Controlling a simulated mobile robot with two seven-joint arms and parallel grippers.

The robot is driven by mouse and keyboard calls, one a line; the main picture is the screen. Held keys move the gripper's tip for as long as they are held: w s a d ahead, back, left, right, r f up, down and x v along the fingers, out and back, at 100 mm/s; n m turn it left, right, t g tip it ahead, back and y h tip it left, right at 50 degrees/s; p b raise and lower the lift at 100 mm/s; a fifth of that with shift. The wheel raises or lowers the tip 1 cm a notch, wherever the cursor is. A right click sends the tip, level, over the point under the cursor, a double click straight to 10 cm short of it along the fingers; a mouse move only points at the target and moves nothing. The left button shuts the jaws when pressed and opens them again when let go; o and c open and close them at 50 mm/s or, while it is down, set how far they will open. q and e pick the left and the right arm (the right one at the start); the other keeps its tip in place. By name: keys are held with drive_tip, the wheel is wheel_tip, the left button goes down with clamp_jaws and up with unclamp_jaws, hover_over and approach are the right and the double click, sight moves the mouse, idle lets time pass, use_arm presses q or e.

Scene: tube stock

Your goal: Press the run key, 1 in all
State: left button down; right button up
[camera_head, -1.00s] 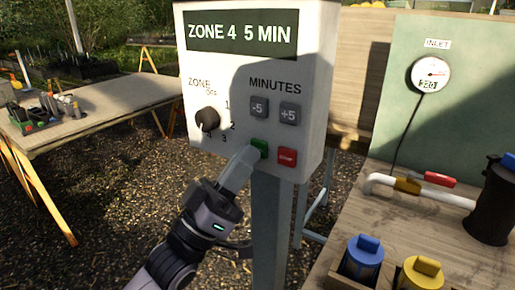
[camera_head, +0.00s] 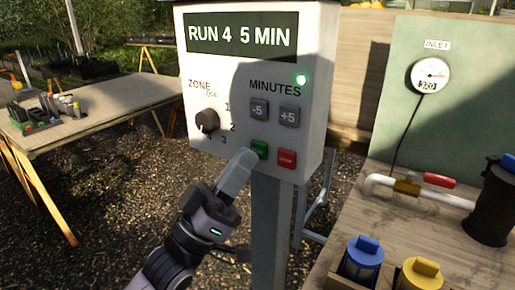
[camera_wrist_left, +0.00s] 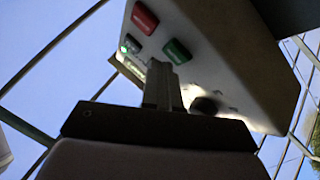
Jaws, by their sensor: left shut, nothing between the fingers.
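The white control box (camera_head: 228,75) stands on a grey post. Its display (camera_head: 242,35) reads "RUN 4 5 MIN", and a green lamp (camera_head: 301,80) is lit below it. The green key (camera_head: 259,149) sits at the lower edge, left of the red key (camera_head: 286,158). My left gripper (camera_head: 249,157) is shut and empty, its fingertips just left of and below the green key; whether they touch it I cannot tell. In the left wrist view the fingers (camera_wrist_left: 160,75) point at the box near the green key (camera_wrist_left: 177,51). My right gripper is not in view.
The zone knob (camera_head: 207,121) and the -5 and +5 keys (camera_head: 288,115) are on the same panel. A bench with a pipe, a red-handled valve (camera_head: 438,180) and blue and yellow capped canisters (camera_head: 365,262) stands right. A wooden table (camera_head: 100,118) is at left.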

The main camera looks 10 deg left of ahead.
use_arm(q)
drive_tip(key=shift+s+a, duration=0.1)
drive_tip(key=shift+s, duration=0.15)
drive_tip(key=s, duration=0.1)
drive_tip(key=s+a, duration=0.1)
drive_tip(key=s, duration=0.1)
drive_tip(key=s+p, duration=0.1)
drive_tip(key=shift+s+a, duration=0.35)
idle(0.7)
drive_tip(key=s+a+f+n+g+y+p, duration=0.15)
drive_tip(key=f+y, duration=0.25)
drive_tip(key=f, duration=0.5)
drive_tip(key=a+f+g+y+p, duration=0.1)
drive_tip(key=a+f+g+y, duration=0.2)
drive_tip(key=f, duration=0.6)
drive_tip(key=s+f+n+g+y+p, duration=0.15)
drive_tip(key=f+y, duration=0.35)
drive_tip(key=f, duration=0.5)
drive_tip(key=s+a+f+m+g+y, duration=0.1)
drive_tip(key=s+a+f+g+y, duration=0.1)
drive_tip(key=s+f+g, duration=0.2)
drive_tip(key=s+f, duration=0.3)
drive_tip(key=f, duration=0.2)
drive_tip(key=shift+s+a+m+g, duration=0.2)
drive_tip(key=shift+s+m+g, duration=0.1)
drive_tip(key=shift+m, duration=0.1)
